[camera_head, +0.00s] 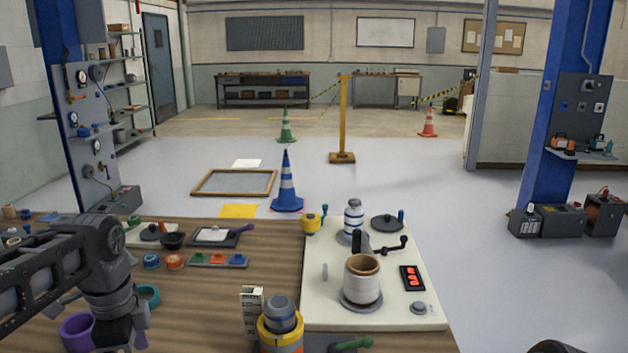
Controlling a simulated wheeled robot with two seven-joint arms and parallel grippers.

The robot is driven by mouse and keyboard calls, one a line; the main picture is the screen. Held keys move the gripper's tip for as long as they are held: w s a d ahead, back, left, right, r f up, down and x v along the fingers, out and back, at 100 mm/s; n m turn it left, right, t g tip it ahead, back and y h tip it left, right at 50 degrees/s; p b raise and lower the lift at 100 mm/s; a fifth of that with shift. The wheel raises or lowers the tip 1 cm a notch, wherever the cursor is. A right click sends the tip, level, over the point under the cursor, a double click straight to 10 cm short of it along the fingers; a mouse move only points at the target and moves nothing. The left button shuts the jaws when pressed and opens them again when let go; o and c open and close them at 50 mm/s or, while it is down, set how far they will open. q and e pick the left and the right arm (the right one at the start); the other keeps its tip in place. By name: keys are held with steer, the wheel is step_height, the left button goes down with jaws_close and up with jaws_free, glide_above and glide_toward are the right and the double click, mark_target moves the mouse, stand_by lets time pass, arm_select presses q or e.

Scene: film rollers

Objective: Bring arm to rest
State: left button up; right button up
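My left arm comes in from the left over the wooden table (205,310). Its gripper (121,335) points down near the front left, beside a purple ring (77,332) and a teal ring (148,296). The fingertips are at the bottom edge of the picture, so their opening is unclear, and I see nothing held in it. My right gripper is not in view; only a dark rounded piece shows at the bottom right edge. A white film roller (361,281) stands upright on a round base on the cream board (318,318).
A yellow and grey stacked cylinder (281,330) and a small white box (251,310) stand at the table's front middle. A crank handle (385,245), white bottle (353,217) and red-button panel (412,278) are on the board. Small parts fill the table's back left.

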arm_select(q)
steer(key=w+d+f+n+h, duration=0.1)
steer(key=d+f+n+h, duration=0.15)
steer(key=d+f, duration=0.7)
steer(key=w+d+f+n+h, duration=0.1)
steer(key=w+d+f+n, duration=0.2)
steer(key=f, duration=1.2)
steer(key=s+d+f+n, duration=0.5)
steer(key=s+d+f, duration=0.1)
steer(key=s+f, duration=0.3)
steer(key=s+d+f+n, duration=0.5)
steer(key=s+d+f, duration=0.1)
steer(key=s+f, duration=0.3)
steer(key=shift+s+d+t+h, duration=0.2)
steer(key=shift+t+h, duration=0.1)
steer(key=shift+h, duration=0.05)
